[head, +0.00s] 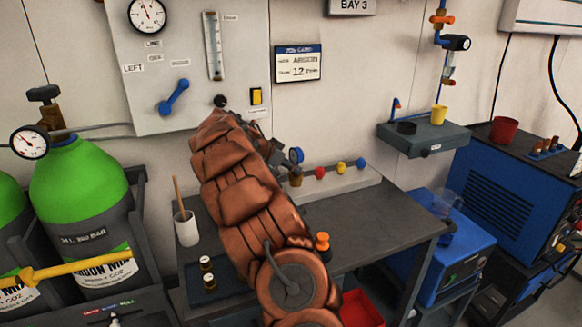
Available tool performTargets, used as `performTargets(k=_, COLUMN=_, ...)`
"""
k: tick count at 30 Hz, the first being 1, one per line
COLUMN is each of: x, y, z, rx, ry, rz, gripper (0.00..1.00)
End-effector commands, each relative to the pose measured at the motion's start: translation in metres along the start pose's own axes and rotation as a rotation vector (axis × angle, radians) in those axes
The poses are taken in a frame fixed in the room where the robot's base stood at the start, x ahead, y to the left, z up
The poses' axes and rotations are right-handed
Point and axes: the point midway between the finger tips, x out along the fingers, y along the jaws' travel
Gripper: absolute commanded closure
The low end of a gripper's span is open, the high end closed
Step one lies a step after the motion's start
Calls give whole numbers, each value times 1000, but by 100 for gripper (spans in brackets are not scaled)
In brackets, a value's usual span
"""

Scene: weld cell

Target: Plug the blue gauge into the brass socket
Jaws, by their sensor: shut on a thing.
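The blue gauge (297,155) shows just right of my gripper (281,163), over the back part of the workbench. My gripper is shut on the gauge; the fingers are small and partly hidden behind my copper-coloured arm. The brass socket (296,179) stands directly below the gauge, at the left end of a pale manifold block (345,184). The gauge's lower end and the top of the socket lie close together in the picture. I cannot tell whether they touch or whether the stem is inside.
Red, yellow and blue knobs (341,168) line the manifold right of the socket. A white cup with a stick (186,228) and a dark tray (226,281) are left on the bench. An orange-topped item (322,243) stands near its front. The bench's right side (390,222) is clear.

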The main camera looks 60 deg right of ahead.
Motion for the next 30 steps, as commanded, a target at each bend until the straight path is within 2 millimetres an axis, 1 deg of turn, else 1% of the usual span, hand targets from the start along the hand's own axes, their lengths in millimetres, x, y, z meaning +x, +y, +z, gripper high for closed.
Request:
performTargets(k=4, x=1, y=0, z=2, rx=0, ry=1, rz=-1, gripper=100)
performTargets(k=5, x=1, y=0, z=1, rx=0, ry=1, rz=-1, gripper=66)
performTargets(k=8, x=1, y=0, z=1, rx=0, ry=1, rz=-1, gripper=56)
performTargets(k=18, x=0, y=0, z=2, rx=0, ry=0, rz=-1, gripper=56)
performTargets(k=30, x=-25, y=0, z=3, rx=0, ry=-1, rz=-2, gripper=56)
